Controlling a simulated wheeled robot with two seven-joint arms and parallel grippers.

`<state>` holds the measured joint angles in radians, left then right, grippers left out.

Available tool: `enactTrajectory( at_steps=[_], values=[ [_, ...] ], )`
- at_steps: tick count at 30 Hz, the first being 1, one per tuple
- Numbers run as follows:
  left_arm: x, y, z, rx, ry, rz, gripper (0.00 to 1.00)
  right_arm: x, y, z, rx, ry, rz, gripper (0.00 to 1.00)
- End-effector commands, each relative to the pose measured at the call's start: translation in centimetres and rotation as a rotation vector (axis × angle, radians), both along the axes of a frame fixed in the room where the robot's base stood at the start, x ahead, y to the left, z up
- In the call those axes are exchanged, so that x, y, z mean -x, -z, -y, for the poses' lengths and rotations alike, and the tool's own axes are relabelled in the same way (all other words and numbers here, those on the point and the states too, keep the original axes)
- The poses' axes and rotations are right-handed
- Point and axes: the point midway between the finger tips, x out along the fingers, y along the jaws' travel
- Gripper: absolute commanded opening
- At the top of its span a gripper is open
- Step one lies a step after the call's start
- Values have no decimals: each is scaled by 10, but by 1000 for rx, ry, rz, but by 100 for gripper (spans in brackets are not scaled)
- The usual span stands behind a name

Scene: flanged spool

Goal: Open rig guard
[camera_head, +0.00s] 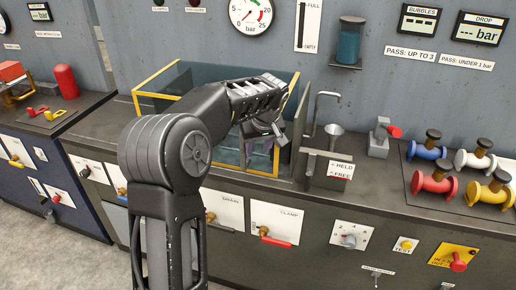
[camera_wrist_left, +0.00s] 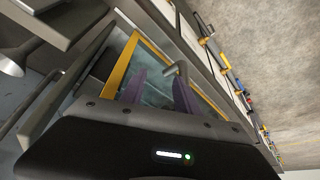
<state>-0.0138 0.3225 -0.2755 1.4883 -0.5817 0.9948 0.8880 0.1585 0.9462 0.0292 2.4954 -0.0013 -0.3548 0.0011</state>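The rig guard (camera_head: 160,85) is a clear box with a yellow frame on the bench, largely hidden behind my left arm. Its yellow frame (camera_wrist_left: 122,75) and clear panel also show in the left wrist view. A short grey handle (camera_wrist_left: 174,68) sticks out from the guard there. My left gripper (camera_head: 262,147) is in front of the guard's right part. Its two purple fingers (camera_wrist_left: 160,90) stand apart, with the handle near the right finger's tip. I cannot tell whether they touch. My right gripper is in neither view.
A tap (camera_head: 318,105), a metal funnel (camera_head: 334,131) and a HELD/FREE plate (camera_head: 340,170) stand right of the guard. Several coloured spools (camera_head: 434,181) sit on a mat at the right. DRAIN and CLAMP levers (camera_head: 273,239) jut from the bench front.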

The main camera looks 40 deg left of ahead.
Motion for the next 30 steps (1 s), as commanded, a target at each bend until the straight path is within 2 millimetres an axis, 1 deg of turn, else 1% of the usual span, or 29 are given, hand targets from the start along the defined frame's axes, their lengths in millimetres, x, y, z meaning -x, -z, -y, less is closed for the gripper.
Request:
enactTrajectory(
  at_steps=[5, 30],
  values=[
    [1, -7, 2, 0, 0, 1, 38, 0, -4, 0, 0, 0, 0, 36],
    [16, -66, 21, 1, 0, 1, 38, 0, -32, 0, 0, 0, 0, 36]
  ],
)
